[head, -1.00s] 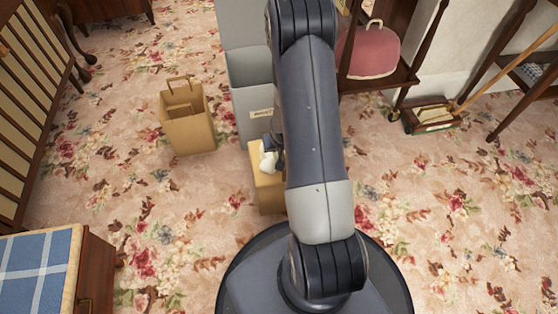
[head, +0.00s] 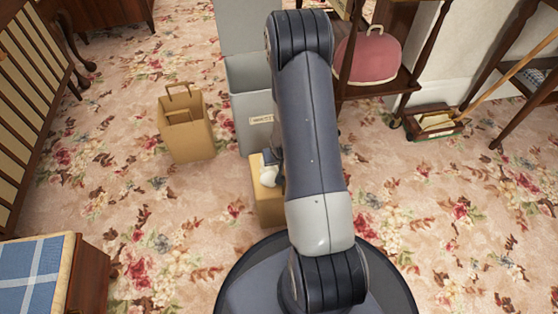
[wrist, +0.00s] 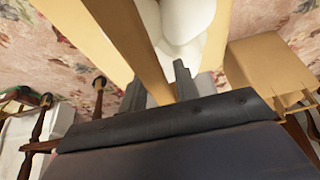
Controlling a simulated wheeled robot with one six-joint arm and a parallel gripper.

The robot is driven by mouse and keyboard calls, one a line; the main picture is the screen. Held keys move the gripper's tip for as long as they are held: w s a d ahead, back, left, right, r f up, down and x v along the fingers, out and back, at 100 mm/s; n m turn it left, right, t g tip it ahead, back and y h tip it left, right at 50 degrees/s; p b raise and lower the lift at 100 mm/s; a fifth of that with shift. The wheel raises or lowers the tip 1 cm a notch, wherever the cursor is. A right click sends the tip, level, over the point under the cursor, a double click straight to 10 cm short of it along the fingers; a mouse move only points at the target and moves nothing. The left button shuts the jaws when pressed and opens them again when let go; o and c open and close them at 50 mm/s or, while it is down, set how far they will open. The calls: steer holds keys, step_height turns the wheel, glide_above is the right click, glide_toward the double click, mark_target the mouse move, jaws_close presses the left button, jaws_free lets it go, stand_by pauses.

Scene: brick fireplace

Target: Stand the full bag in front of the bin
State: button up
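The full bag (head: 268,205) is a tan paper bag with white contents, upright just in front of the grey bin (head: 245,80), partly hidden by my arm. I cannot tell whether its base touches the floor. In the wrist view its white contents (wrist: 178,25) show at the top. My gripper (wrist: 160,88) has its grey fingers on either side of a tan strip of this bag, closed on it. In the head view my arm mostly hides the gripper. The bin has a pale label on its front and its lid stands up.
A second paper bag (head: 188,135) with handles stands left of the bin; it also shows in the wrist view (wrist: 265,75). A cabinet with blue checked cloth (head: 30,275) is at lower left. Carpet between is clear.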

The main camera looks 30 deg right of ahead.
steer(key=shift+o, duration=0.8)
steer(key=shift+r, duration=0.2)
steer(key=p+v, duration=0.5)
steer(key=v, duration=0.6)
steer(key=shift+p, duration=0.35)
steer(key=shift+s+a+r, duration=0.1)
steer(key=shift+s+r, duration=0.1)
steer(key=shift+r, duration=0.25)
